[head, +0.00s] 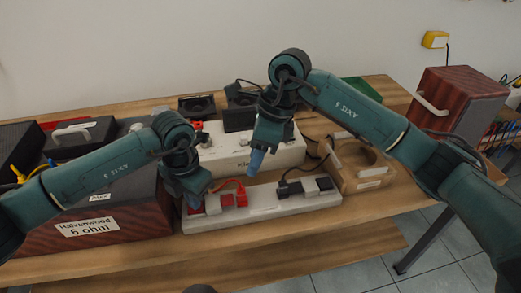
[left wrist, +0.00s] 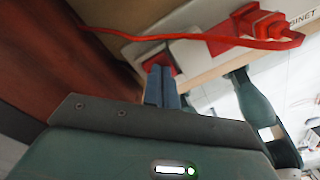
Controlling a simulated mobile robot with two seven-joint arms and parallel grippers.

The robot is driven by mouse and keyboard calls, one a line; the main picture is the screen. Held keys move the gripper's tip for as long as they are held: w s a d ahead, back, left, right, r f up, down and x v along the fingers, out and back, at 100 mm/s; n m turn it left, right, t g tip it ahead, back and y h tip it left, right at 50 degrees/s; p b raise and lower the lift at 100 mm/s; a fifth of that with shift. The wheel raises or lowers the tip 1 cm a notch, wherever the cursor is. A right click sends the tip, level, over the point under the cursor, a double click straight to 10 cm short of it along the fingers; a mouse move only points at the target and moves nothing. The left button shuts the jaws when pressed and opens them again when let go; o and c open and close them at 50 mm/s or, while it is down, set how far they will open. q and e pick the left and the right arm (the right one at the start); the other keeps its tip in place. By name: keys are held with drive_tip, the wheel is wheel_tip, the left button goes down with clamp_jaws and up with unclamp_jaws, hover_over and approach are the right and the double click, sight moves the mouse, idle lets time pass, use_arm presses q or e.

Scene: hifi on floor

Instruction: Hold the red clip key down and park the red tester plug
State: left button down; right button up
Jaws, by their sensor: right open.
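A long white terminal strip (head: 265,207) lies along the front of the bench. At its left end is a red key (head: 195,210), also in the left wrist view (left wrist: 158,58). My left gripper (head: 196,200) has its fingertips together, down at this key and seemingly touching it; how far the key is pressed is hidden. The red tester plug (head: 241,195), with its red cable, sits at the strip by a second red block (head: 228,200); it also shows in the left wrist view (left wrist: 262,22). My right gripper (head: 255,163) is open, pointing down above and right of the plug.
Black blocks and a black plug (head: 290,188) occupy the strip's right half. A wooden holder (head: 362,168) stands right of it. A white box (head: 235,145) is behind, close to my right gripper. A dark red speaker (head: 110,220) stands at left. The bench front is clear.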

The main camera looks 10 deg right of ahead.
sight(241, 190)
use_arm(q)
drive_tip(key=shift+f, duration=0.1)
use_arm(e)
drive_tip(key=a+f+n, duration=0.1)
drive_tip(key=f, duration=0.2)
drive_tip(key=a+f+n, duration=0.1)
drive_tip(key=f, duration=0.2)
drive_tip(key=a+f+n, duration=0.1)
drive_tip(key=f, duration=0.3)
drive_tip(key=shift+a+n+y, duration=0.35)
drive_tip(key=shift+n+y, duration=0.05)
clamp_jaws()
drive_tip(key=c, duration=0.7)
unclamp_jaws()
clamp_jaws()
drive_tip(key=shift+r, duration=0.55)
